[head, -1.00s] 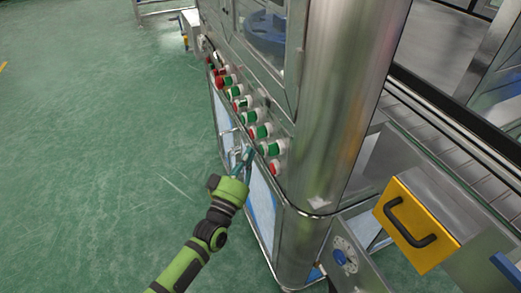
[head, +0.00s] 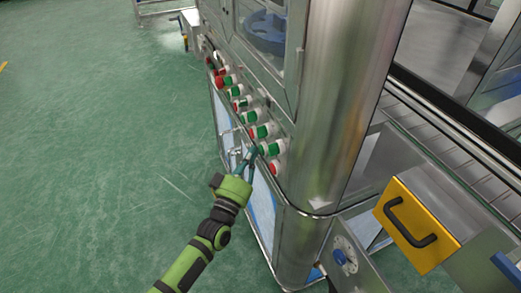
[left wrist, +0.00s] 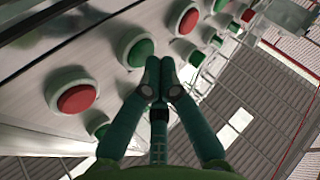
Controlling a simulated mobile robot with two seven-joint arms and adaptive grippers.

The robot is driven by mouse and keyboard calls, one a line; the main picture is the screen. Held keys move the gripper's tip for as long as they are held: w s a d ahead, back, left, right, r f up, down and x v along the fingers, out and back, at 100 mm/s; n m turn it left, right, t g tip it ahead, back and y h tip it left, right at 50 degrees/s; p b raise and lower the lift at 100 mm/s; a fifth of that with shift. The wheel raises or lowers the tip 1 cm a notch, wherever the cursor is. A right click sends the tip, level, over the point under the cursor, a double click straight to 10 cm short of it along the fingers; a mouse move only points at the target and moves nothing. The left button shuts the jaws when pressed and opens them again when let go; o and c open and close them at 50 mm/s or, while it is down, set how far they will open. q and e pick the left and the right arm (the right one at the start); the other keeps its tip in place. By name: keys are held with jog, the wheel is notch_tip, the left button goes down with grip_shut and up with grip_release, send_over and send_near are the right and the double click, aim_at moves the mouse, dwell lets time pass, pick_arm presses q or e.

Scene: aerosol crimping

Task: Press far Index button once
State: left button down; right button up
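A row of several red and green buttons runs along the steel machine's front panel in the head view. No labels can be read, so I cannot tell which is the Index button. My left gripper (head: 252,153) is shut and empty, its fingertips close to a green button (head: 265,149) near the near end of the row. In the left wrist view, the fingertips (left wrist: 160,72) meet just below and partly in front of a green button (left wrist: 138,50). A red button (left wrist: 76,97) lies to its left and another red button (left wrist: 184,19) to its upper right. Contact cannot be told.
A rounded steel column (head: 335,110) stands right of the buttons. A yellow box with a black handle (head: 415,225) and a blue knob (head: 344,257) are at the lower right. The green floor (head: 90,140) to the left is clear.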

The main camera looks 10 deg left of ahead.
pick_arm(q)
jog(key=shift+w+d, duration=0.1)
jog(key=shift+d, duration=0.05)
pick_arm(e)
jog(key=shift+d, duration=0.35)
pick_arm(q)
jog(key=shift+w+d, duration=0.1)
jog(key=shift+d, duration=0.1)
pick_arm(e)
jog(key=shift+f, duration=0.1)
pick_arm(q)
jog(key=shift+a, duration=0.1)
pick_arm(e)
jog(key=shift+a, duration=0.35)
pick_arm(q)
jog(key=shift+s+a, duration=0.45)
jog(key=shift+a, duration=0.15)
pick_arm(e)
jog(key=shift+r, duration=0.3)
pick_arm(q)
jog(key=s+a+p, duration=0.1)
jog(key=a, duration=0.1)
jog(key=s+a, duration=0.1)
jog(key=a, duration=0.1)
jog(key=shift+s+p, duration=0.35)
jog(key=shift+s, duration=0.05)
pick_arm(e)
jog(key=shift+d+r, duration=0.35)
jog(key=shift+r, duration=0.3)
jog(key=shift+a, duration=0.45)
